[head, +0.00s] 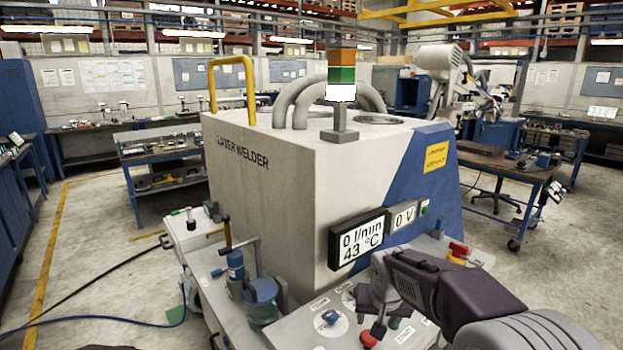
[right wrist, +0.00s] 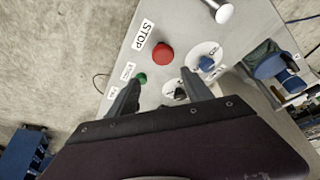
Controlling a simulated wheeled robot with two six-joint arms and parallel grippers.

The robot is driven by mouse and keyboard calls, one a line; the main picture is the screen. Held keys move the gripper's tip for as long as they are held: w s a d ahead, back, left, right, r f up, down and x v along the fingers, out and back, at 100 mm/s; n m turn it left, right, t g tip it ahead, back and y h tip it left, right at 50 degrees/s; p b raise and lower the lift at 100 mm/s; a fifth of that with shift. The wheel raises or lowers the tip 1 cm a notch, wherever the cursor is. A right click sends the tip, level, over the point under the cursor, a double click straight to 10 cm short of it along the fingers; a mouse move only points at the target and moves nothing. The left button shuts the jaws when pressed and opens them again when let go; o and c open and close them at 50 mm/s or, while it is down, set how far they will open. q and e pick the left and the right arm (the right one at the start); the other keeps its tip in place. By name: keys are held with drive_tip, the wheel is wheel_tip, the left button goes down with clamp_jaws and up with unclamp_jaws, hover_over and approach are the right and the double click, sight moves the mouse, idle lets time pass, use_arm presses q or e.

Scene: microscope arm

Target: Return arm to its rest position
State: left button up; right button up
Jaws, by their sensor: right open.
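My right gripper (head: 372,290) is in the lower right of the head view, above the sloped control panel (head: 300,338) of the laser welder. In the right wrist view its two fingers (right wrist: 160,88) are spread apart, with nothing held between them. Beyond and between the fingertips are a red STOP button (right wrist: 163,53), a green button (right wrist: 142,78) and a dark knob (right wrist: 180,93). A blue knob (right wrist: 207,63) lies just right of the right finger. I cannot tell how near the fingertips are to the panel. My left gripper is not in view.
The white and blue laser welder (head: 270,175) fills the middle, with a display (head: 362,243) on its front. A blue valve assembly (head: 262,290) stands left of the panel. A white jointed machine (head: 440,62) is behind it. Floor at left is open, with a blue hose (head: 90,318).

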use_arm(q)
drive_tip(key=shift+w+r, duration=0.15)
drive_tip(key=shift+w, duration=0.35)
use_arm(e)
drive_tip(key=s+d+f+g, duration=0.1)
drive_tip(key=s+f, duration=0.4)
drive_tip(key=s, duration=0.5)
drive_tip(key=s+d+f+n+g+y, duration=0.1)
drive_tip(key=s+f+g, duration=0.1)
drive_tip(key=s+f, duration=0.4)
drive_tip(key=s, duration=0.4)
drive_tip(key=shift+d+f+n, duration=0.2)
drive_tip(key=shift+d+n, duration=0.05)
drive_tip(key=shift+n, duration=0.05)
